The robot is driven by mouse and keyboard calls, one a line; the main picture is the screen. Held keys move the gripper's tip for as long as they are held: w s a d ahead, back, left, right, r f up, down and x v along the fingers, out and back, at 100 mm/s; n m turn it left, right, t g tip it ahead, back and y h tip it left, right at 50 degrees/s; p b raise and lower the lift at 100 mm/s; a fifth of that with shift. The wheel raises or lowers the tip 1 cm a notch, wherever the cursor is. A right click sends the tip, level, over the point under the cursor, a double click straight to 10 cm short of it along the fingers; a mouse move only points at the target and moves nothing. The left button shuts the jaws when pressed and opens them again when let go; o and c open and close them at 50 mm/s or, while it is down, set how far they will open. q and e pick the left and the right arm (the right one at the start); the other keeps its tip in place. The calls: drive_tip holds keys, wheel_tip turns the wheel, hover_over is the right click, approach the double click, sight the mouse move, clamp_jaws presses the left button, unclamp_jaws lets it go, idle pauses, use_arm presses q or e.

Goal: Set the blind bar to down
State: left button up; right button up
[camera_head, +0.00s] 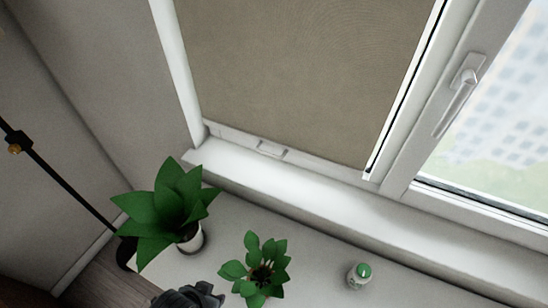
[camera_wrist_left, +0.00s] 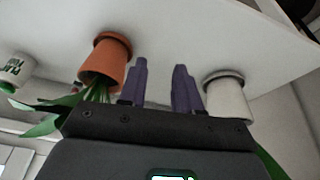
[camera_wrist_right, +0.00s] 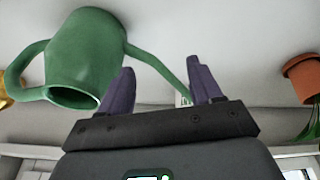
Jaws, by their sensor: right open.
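The beige blind (camera_head: 300,70) covers the left window pane. Its pale bottom bar (camera_head: 320,166), with a small grip tab (camera_head: 271,149), lies at the lower end of the pane, just above the white sill. My left gripper (camera_wrist_left: 160,85) is open and empty in the left wrist view, between two plant pots in the picture. My right gripper (camera_wrist_right: 159,85) is open and empty in the right wrist view, near a green watering can. Neither gripper is seen touching the bar. The right gripper is not in the head view; a dark part of an arm shows at its bottom edge.
A large leafy plant (camera_head: 168,208), a smaller plant (camera_head: 258,272) and a green-lidded candle-like jar (camera_head: 360,275) stand below the sill. The watering can (camera_wrist_right: 85,55) is in the right wrist view. The right window has a white handle (camera_head: 460,95). The sill (camera_head: 300,190) is clear.

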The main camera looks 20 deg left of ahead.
use_arm(q)
drive_tip(key=w+a+n+t, duration=0.1)
drive_tip(key=w+n, duration=0.1)
drive_tip(key=n, duration=0.1)
drive_tip(key=n+t+h+p, duration=0.1)
drive_tip(key=n+t+p, duration=1.15)
drive_tip(key=p, duration=0.75)
approach(269, 154)
drive_tip(key=shift+n+g, duration=0.55)
drive_tip(key=shift+g, duration=0.4)
drive_tip(key=shift+r+p+x, duration=0.15)
drive_tip(key=shift+r+x, duration=0.05)
drive_tip(key=shift+x, duration=1.5)
drive_tip(key=shift+r+p+x, duration=0.1)
drive_tip(key=shift+r+x, duration=0.05)
drive_tip(key=shift+x, duration=1.55)
drive_tip(key=shift+r+p+x, duration=0.15)
drive_tip(key=shift+r+x, duration=0.05)
drive_tip(key=shift+x, duration=1.55)
use_arm(e)
wheel_tip(269, 154, up, 21)
drive_tip(key=a, duration=0.1)
drive_tip(key=shift+f, duration=0.2)
use_arm(q)
drive_tip(key=shift+w+a, duration=0.1)
drive_tip(key=shift+a, duration=0.05)
use_arm(e)
drive_tip(key=shift+w, duration=0.1)
